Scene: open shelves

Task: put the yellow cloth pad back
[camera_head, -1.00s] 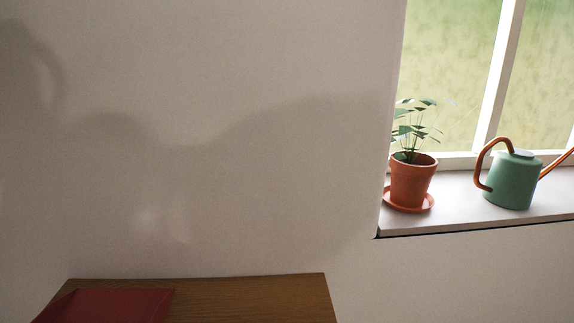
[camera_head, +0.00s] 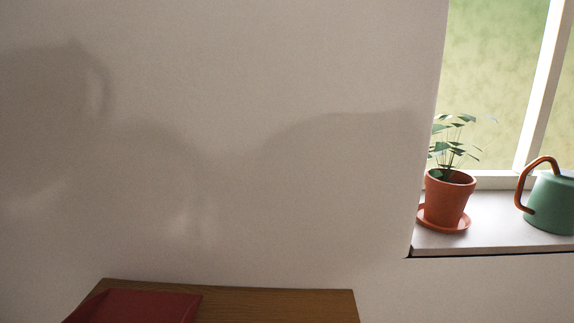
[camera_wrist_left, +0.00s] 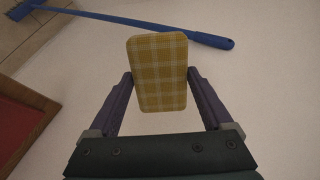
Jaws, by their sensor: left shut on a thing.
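The yellow cloth pad (camera_wrist_left: 158,75), with a pale check pattern, is in the left wrist view. My left gripper (camera_wrist_left: 160,82) is shut on it, with one finger at each side edge. The pad stands out beyond the fingertips. Neither the pad nor my left gripper shows in the head view. My right gripper is in neither view.
A wooden top (camera_head: 275,303) with a red item (camera_head: 140,307) on it is at the bottom of the head view. A potted plant (camera_head: 446,200) and a green watering can (camera_head: 551,204) stand on the windowsill (camera_head: 490,236). A long blue-handled tool (camera_wrist_left: 150,25) shows in the left wrist view.

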